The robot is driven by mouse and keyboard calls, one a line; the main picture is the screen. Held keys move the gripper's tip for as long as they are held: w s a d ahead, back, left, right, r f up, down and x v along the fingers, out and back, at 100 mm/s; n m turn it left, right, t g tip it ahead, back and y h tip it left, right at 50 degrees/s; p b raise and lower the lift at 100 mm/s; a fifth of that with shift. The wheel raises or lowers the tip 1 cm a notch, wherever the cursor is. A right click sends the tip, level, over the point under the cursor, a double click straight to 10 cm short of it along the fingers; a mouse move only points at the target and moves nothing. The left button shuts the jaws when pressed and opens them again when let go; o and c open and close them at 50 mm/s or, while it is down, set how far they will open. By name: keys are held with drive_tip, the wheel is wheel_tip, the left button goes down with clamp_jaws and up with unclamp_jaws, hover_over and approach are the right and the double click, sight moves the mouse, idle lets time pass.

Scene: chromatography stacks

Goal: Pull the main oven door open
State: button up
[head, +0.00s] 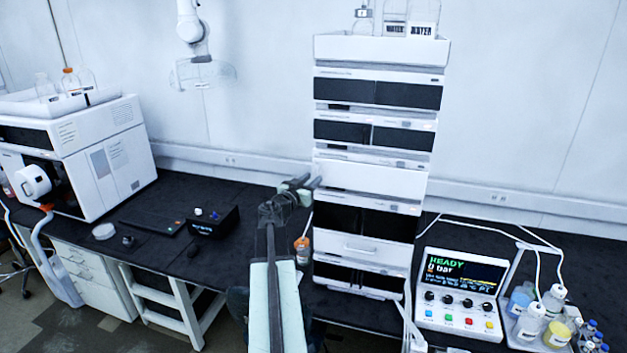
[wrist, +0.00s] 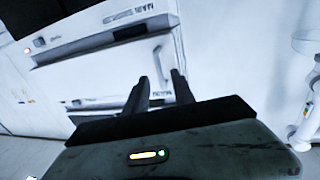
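The instrument stack (head: 372,180) stands right of centre in the head view. My gripper (head: 309,188) is at its left edge, level with a plain white front panel (head: 366,176) in mid-stack. In the wrist view white panels with small labels reading "MAIN" (wrist: 132,13) fill the upper left. My gripper's two dark fingers (wrist: 161,77) are apart and point at the white front. A slim grey bar (wrist: 161,60), perhaps a handle, shows just beyond and between the fingertips. I cannot tell whether they touch it. No opening shows in the white front.
Bottles stand in the tray (head: 335,48) on top of the stack. A control unit with a lit screen (head: 463,290) and several bottles (head: 553,297) are at the right. A white instrument (head: 85,150) stands at the left.

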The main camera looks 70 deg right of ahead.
drive_tip(key=shift+s+d, duration=0.15)
drive_tip(key=shift+d, duration=1.1)
drive_tip(key=shift+a, duration=0.1)
clamp_jaws()
